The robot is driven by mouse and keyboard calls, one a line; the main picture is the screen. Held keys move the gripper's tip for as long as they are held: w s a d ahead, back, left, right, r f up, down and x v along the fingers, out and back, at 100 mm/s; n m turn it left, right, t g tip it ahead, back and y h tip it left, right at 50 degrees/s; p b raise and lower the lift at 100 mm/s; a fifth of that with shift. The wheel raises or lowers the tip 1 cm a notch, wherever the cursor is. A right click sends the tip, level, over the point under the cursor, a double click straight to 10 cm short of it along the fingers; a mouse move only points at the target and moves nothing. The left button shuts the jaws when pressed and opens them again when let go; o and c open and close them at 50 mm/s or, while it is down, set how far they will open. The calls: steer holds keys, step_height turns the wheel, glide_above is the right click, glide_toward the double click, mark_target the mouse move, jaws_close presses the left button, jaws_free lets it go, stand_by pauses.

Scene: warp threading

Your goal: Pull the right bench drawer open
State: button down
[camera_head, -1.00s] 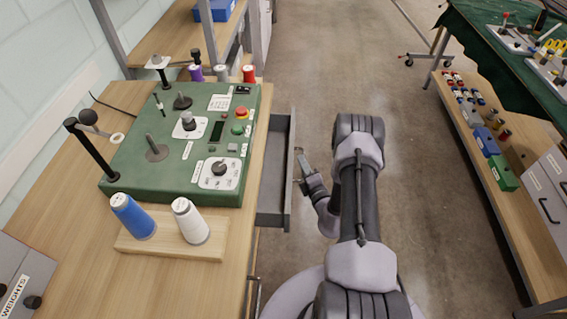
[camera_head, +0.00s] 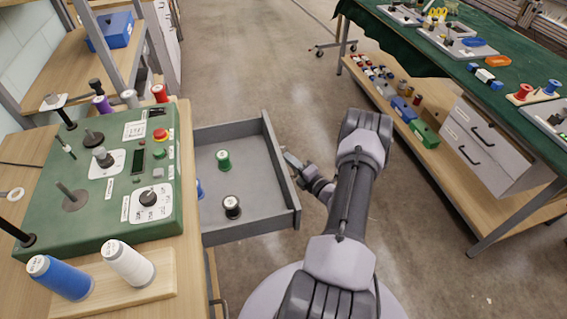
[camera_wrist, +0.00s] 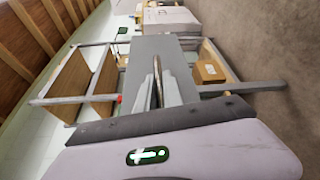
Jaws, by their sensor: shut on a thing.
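The grey drawer (camera_head: 247,212) stands well out from the wooden bench, its inside open to view. A green spool (camera_head: 223,160) and a dark spool (camera_head: 232,206) stand in it, and a blue one (camera_head: 199,189) shows partly near the bench. My gripper (camera_head: 294,164) is at the outer side of the drawer's front panel, shut on the drawer handle. The handle itself is mostly hidden by the fingers. In the wrist view, the fingers (camera_wrist: 158,84) are close together against a grey panel.
The green control box (camera_head: 108,185) and the white (camera_head: 130,262) and blue (camera_head: 62,278) cones stand on the bench above the drawer. A green-covered table (camera_head: 480,62) with a lower shelf and grey drawers (camera_head: 485,140) is at right. Open floor lies between.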

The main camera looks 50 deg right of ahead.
steer(key=shift+d, duration=0.15)
steer(key=c, duration=1.5)
jaws_free()
steer(key=p+v, duration=0.4)
steer(key=v, duration=1.3)
steer(key=shift+s, duration=0.25)
